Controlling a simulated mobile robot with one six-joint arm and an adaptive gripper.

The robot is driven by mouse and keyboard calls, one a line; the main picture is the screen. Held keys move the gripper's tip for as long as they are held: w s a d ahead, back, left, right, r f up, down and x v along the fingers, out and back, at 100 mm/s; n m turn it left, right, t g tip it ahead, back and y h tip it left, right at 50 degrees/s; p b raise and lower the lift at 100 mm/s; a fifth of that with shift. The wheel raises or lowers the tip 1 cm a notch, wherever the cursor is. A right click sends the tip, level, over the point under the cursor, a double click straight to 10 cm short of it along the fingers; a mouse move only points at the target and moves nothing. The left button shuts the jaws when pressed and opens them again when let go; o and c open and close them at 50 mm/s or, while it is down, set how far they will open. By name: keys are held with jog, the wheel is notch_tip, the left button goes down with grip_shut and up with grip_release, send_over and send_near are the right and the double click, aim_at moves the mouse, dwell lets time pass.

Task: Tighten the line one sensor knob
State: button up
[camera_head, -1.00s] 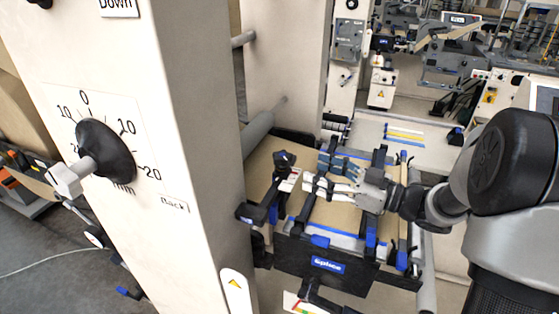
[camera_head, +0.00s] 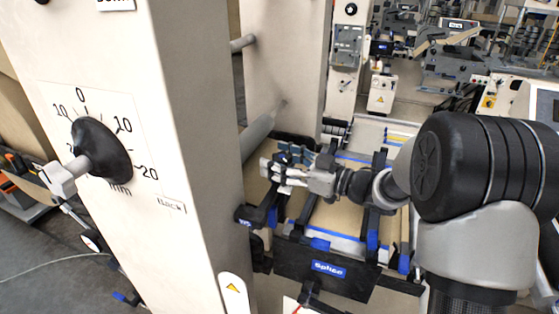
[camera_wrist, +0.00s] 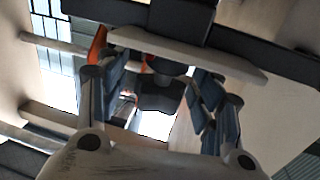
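My gripper (camera_head: 275,163) is over the left end of the splice table, with its fingers pointing left. In the wrist view its two padded fingers (camera_wrist: 160,82) are spread apart. A dark knob-like part (camera_wrist: 158,94) shows between and beyond them, with a gap on each side. I cannot tell whether a finger touches it. In the head view the gripper hides the top of the black bracket (camera_head: 262,207) at the table's left edge, where that knob seems to be. I see no readable label naming it as the line one sensor knob.
A cream machine column (camera_head: 190,150) with a large black dial knob (camera_head: 100,150) and millimetre scale stands at the left. The splice table front (camera_head: 325,268) has blue-trimmed clamps. In the wrist view a pale bar (camera_wrist: 185,55) crosses beyond the fingers.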

jog(key=c, duration=1)
jog(key=shift+m+t+h, duration=0.5)
jog(key=shift+m+t, duration=0.1)
jog(key=shift+t, duration=0.2)
jog(key=shift+f+m+t+h+b, duration=0.1)
jog(key=shift+m+t+h+b, duration=0.9)
jog(key=shift+t+h, duration=0.15)
jog(key=m+t+h+b, duration=0.3)
jog(key=h+b, duration=0.1)
jog(key=shift+f, duration=0.1)
jog(key=m+h+b, duration=0.1)
jog(key=h+b, duration=0.1)
jog(key=m+t+h+b, duration=0.1)
jog(key=m+h, duration=0.1)
jog(key=shift+w+d+r+t+b, duration=0.15)
jog(key=shift+r+t+b, duration=0.1)
jog(key=shift+b, duration=0.15)
jog(key=shift+d+r+h, duration=0.1)
jog(key=shift+r+h, duration=0.15)
jog(key=shift+h, duration=0.1)
jog(key=o, duration=1.1)
jog(key=shift+f, duration=0.25)
